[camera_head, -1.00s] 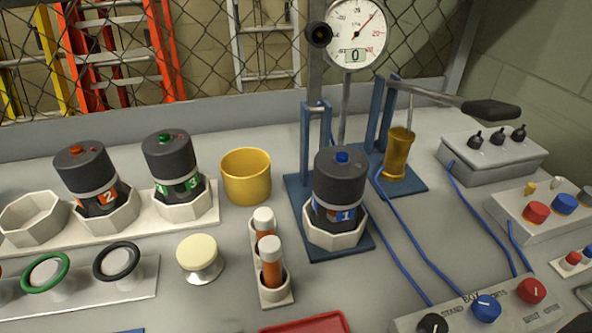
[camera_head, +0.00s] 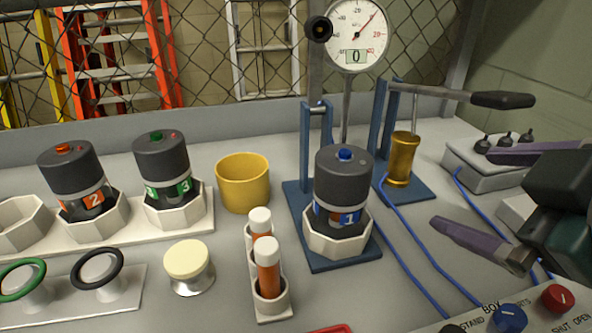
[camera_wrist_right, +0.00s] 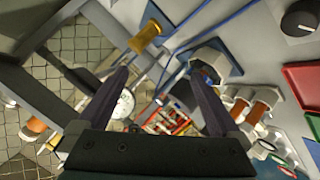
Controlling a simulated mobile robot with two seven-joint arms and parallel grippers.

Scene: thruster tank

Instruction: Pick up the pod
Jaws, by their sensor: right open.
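A dark grey pod with a blue top button and blue label 1 (camera_head: 343,180) stands upright in a white octagonal cup on a blue stand. Pod 2 (camera_head: 74,175), with an orange label, and pod 3 (camera_head: 162,160), with a green label, stand upright in white cups at the left. My right gripper (camera_head: 462,188) is open and empty, to the right of pod 1 and apart from it, its fingers pointing left. In the right wrist view, the open fingers (camera_wrist_right: 158,78) show with a white octagonal cup near the right finger. My left gripper is not in view.
A yellow cup (camera_head: 243,185) stands left of pod 1. A white rack (camera_head: 276,306) with orange tubes stands in front. A brass cylinder (camera_head: 403,160) with a lever and a gauge (camera_head: 356,36) are behind. Blue hoses cross the bench under my right gripper.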

